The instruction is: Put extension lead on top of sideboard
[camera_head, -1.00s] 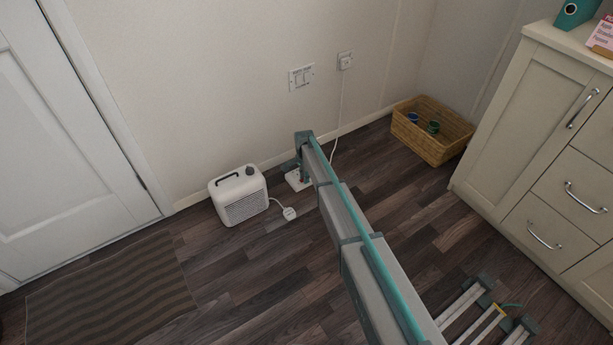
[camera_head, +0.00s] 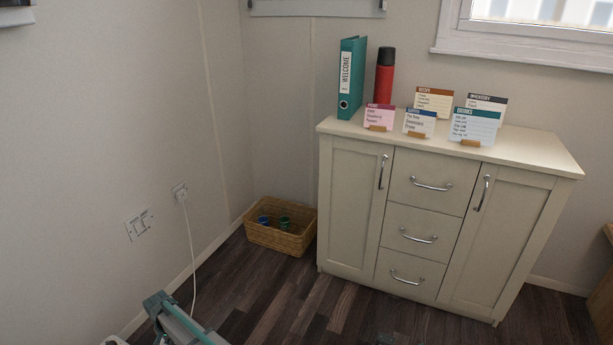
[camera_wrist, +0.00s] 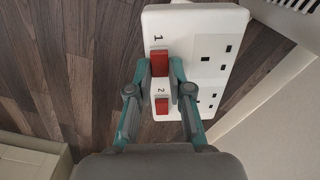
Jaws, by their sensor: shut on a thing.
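The extension lead (camera_wrist: 200,22) is a white block with two sockets and two red switches, large in the wrist view. My gripper (camera_wrist: 160,75) is shut on it, with its teal fingers around the switch area. Whether the lead touches the floor or is just above it, I cannot tell. In the head view only a white corner (camera_head: 114,341) shows at the bottom left edge, beside my arm. The sideboard (camera_head: 345,215) is cream, with two doors and three drawers, and stands at the right. Its top (camera_head: 530,158) is bare at the right end and front.
A teal binder (camera_head: 351,80), a red flask (camera_head: 384,78) and several cards (camera_head: 474,127) stand on the sideboard top. A wicker basket (camera_head: 282,240) sits left of it. A white cable (camera_head: 192,250) hangs from the wall plug (camera_head: 180,190). The dark floor before the sideboard looks clear.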

